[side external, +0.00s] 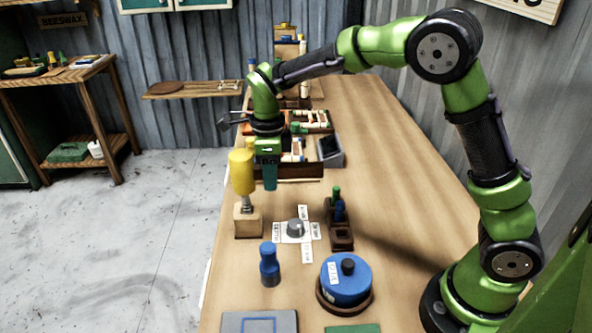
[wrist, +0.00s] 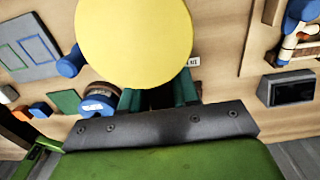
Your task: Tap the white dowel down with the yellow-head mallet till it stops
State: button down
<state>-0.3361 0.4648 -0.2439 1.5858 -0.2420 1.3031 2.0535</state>
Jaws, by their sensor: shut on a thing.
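The mallet's yellow head (side external: 242,172) is upright in the side view. It fills the upper middle of the wrist view as a big yellow disc (wrist: 135,40). My gripper (side external: 270,183) points down just right of the head, its teal fingers (wrist: 158,99) shut on the mallet; the handle is mostly hidden. A wooden block (side external: 248,222) stands under the head. A short pale-grey peg (side external: 246,204), apparently the white dowel, shows between the head and the block. I cannot tell whether head and peg touch. The head hides the peg in the wrist view.
A grey knob (side external: 295,228) with labels around it is right of the block. A dark wooden rack (side external: 341,238) is further right. A blue bottle-shaped piece (side external: 269,268) and a blue round pot (side external: 347,280) stand nearer. Trays (side external: 300,171) lie behind.

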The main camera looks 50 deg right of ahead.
jog(key=shift+r, duration=0.8)
jog(key=shift+f, duration=0.35)
jog(key=shift+f, duration=1.7)
jog(key=shift+r, duration=1.8)
jog(key=shift+f, duration=0.1)
